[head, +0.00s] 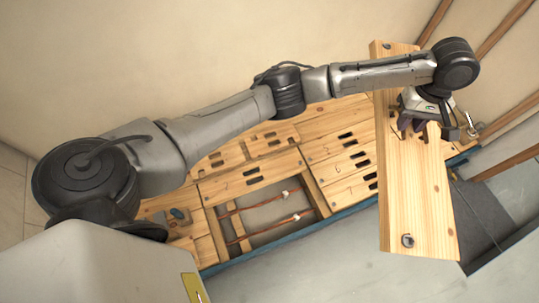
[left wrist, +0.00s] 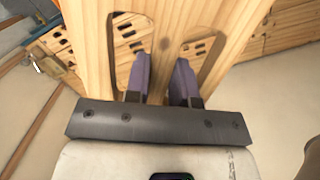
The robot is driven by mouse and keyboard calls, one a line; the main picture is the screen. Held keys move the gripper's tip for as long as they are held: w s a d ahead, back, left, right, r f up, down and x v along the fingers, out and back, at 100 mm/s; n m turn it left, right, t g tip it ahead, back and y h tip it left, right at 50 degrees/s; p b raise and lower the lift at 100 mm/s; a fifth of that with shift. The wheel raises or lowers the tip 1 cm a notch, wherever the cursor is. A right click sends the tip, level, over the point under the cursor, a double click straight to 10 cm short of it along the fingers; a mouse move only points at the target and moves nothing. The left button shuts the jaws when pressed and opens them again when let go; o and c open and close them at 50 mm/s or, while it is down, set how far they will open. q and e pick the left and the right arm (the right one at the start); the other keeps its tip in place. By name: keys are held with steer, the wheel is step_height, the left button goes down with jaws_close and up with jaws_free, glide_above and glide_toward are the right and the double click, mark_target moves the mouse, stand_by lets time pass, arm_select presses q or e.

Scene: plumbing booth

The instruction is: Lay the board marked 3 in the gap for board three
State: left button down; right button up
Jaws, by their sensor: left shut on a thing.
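My left gripper (head: 420,127) is shut on a long pale wooden board (head: 415,195), its fingers at the board's hand slots. The board is held up at the right of the head view, above the floor boards, its long side running up and down the picture. I cannot read a 3 on it. In the left wrist view both fingers (left wrist: 162,80) reach to the two slots of the board (left wrist: 185,15). An open gap (head: 265,217) in the floor shows two copper pipes with pale fittings. My right gripper is out of view.
Several slotted wooden boards (head: 250,176) lie around the gap. A blue edge (head: 290,239) runs along their near side, with grey floor (head: 310,275) beyond it. Walls stand behind.

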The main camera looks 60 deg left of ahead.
arm_select(q)
steer(key=s+a+f+n+t+b, duration=0.1)
steer(key=a+f+n+b, duration=0.3)
steer(key=f, duration=0.8)
steer(key=a+f+n+b, duration=0.1)
steer(key=a+f+n, duration=0.5)
steer(key=f, duration=0.6)
steer(key=s+a+f+n+t+b, duration=0.1)
steer(key=a+f+n+b, duration=0.35)
steer(key=f, duration=0.65)
steer(key=s+a+f+n+b, duration=0.2)
steer(key=s+f+n+b, duration=0.1)
steer(key=s+f, duration=0.6)
steer(key=s+a+f+n+b, duration=0.2)
steer(key=s+f, duration=0.7)
steer(key=f, duration=0.6)
steer(key=s+a+f+n+b, duration=0.2)
steer(key=s+f+n+b, duration=0.2)
steer(key=s+f, duration=0.6)
step_height(320, 180, down, 3)
steer(key=shift+f+n+y+b, duration=0.1)
steer(key=shift+n+y+b, duration=0.2)
steer(key=shift+n+y, duration=0.15)
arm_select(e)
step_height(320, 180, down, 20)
arm_select(q)
steer(key=shift+p, duration=0.55)
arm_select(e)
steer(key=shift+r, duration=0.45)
